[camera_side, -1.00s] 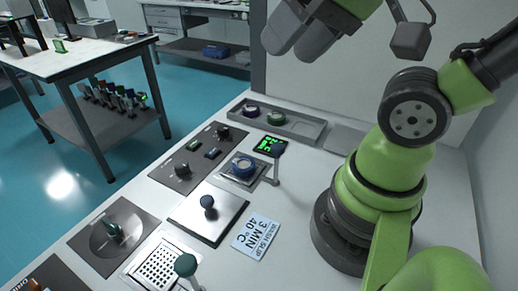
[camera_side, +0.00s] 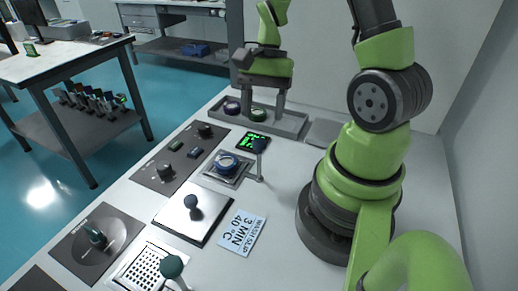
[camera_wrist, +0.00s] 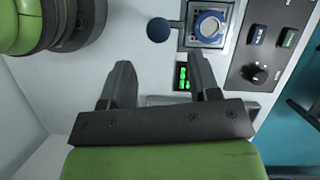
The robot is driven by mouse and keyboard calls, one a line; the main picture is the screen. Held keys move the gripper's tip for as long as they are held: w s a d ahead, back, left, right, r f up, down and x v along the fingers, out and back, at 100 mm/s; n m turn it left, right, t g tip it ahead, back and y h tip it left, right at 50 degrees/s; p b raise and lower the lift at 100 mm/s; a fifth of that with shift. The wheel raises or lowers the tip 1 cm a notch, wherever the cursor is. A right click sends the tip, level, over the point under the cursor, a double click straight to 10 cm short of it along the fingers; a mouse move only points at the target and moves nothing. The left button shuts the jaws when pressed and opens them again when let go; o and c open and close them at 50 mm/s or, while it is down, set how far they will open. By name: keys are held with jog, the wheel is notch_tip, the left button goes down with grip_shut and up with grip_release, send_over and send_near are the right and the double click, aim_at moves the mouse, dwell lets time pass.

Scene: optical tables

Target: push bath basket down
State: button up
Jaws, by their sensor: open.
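The bath (camera_side: 227,163) is a square metal unit with a blue ring in its top. I take the blue ring (camera_side: 219,168) to be the basket, but cannot tell its height. A grey rod with a dark ball (camera_side: 259,146) stands at the unit's right side. In the wrist view, the blue ring (camera_wrist: 209,14) is at the top right and the blue ball (camera_wrist: 159,30) is left of it. My gripper (camera_wrist: 162,78) is open and empty, its fingers wide apart. In the side view it is behind the bath, near the grey tray, touching neither ring nor ball.
A lit green display (camera_side: 253,142) is behind the bath. The grey tray (camera_side: 300,124) holds two round items. A dark knob panel (camera_side: 150,175) lies left, a metal plate with a ball knob (camera_side: 193,202) in front. A wash slip (camera_side: 240,232) lies flat. White worktop is clear near my base.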

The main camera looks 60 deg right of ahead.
aim_at(260, 139)
jog(key=x, duration=0.9)
jog(key=shift+c, duration=0.2)
